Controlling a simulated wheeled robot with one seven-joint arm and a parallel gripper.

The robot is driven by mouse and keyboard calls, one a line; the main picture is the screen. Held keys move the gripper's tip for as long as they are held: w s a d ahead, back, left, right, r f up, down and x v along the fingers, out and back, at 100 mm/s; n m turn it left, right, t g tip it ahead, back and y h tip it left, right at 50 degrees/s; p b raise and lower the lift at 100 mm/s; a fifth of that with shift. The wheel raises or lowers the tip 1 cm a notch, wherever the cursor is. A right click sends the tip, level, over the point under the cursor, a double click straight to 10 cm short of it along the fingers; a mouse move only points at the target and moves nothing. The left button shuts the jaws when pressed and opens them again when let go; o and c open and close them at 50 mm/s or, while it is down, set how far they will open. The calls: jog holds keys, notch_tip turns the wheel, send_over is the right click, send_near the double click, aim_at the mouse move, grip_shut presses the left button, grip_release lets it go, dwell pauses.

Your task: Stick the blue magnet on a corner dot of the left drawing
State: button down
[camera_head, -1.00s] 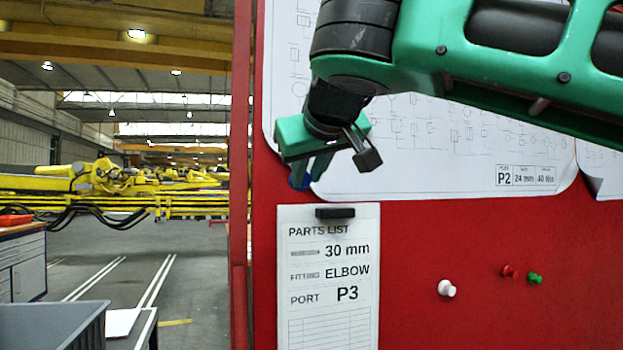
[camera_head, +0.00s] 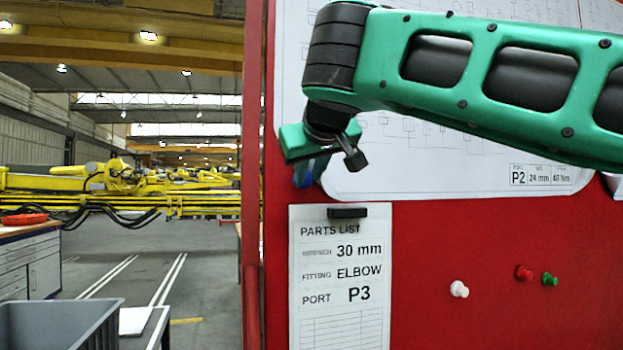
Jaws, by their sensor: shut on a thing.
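The left drawing (camera_head: 450,174) is a large white sheet on the red board, labelled P2 at its lower right. My gripper (camera_head: 307,166) is at the sheet's lower left corner, in front of it, and is shut on the blue magnet (camera_head: 303,177). Only a small blue part of the magnet shows below the green gripper body. The corner dot is hidden behind my gripper, and I cannot tell whether the magnet touches the sheet. My green arm covers much of the drawing.
A parts list (camera_head: 340,270) hangs under a black clip (camera_head: 347,212) just below my gripper. White (camera_head: 459,289), red (camera_head: 523,272) and green (camera_head: 549,279) pins sit on the red board. A grey bin (camera_head: 60,325) stands at lower left.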

jog(key=shift+w+a, duration=0.25)
jog(key=shift+w, duration=0.55)
jog(key=shift+w+a, duration=0.2)
jog(key=shift+w, duration=0.8)
jog(key=shift+w+r, duration=0.1)
jog(key=shift+w, duration=0.1)
jog(key=c, duration=2)
grip_release()
jog(key=o, duration=0.5)
jog(key=shift+w, duration=0.2)
jog(key=shift+s, duration=0.2)
jog(key=shift+a, duration=0.1)
